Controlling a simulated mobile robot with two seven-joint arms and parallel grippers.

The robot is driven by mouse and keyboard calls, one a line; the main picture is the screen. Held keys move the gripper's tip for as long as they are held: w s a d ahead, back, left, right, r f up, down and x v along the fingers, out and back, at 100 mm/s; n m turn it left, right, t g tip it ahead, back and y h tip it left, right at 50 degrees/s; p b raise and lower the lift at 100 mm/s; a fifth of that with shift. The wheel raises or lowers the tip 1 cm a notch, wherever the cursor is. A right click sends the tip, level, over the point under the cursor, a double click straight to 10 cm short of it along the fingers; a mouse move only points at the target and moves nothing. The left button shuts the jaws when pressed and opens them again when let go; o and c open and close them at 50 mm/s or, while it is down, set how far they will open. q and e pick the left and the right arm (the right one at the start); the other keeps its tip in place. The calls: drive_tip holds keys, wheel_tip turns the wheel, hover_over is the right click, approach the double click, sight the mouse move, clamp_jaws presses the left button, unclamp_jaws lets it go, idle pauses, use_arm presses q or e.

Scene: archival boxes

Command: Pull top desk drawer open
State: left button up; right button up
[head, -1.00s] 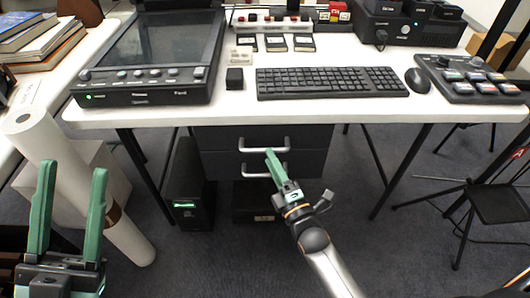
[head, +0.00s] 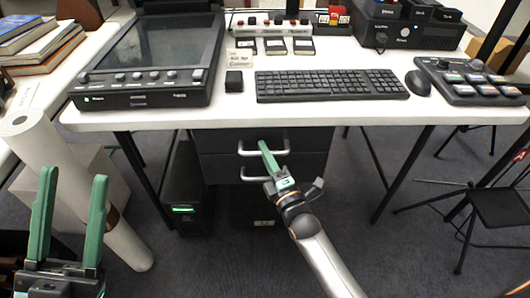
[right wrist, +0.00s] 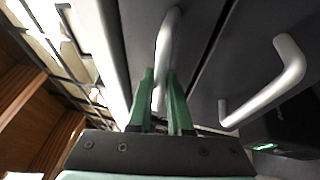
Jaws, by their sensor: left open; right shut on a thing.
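The top desk drawer (head: 312,140) is a dark grey front under the white desk, with a silver bar handle (head: 286,146). My right gripper (head: 264,147) is at this handle, its green fingers partly covering it. In the right wrist view, the fingers (right wrist: 160,76) are closed around the top handle (right wrist: 171,28), one on each side. The drawer front looks about level with the one below; a small gap cannot be ruled out. My left gripper (head: 72,182) is open and empty at the lower left, away from the desk.
A lower drawer with its own handle (head: 252,177) sits just beneath. A black computer tower (head: 186,185) stands left of the drawers. The white desk (head: 240,116) carries a keyboard (head: 330,86) and a flat console (head: 140,95). Floor in front of the drawers is largely clear.

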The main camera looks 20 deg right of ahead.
clamp_jaws()
use_arm(q)
drive_tip(key=shift+a, duration=0.1)
use_arm(e)
drive_tip(key=shift+s, duration=0.1)
idle(0.9)
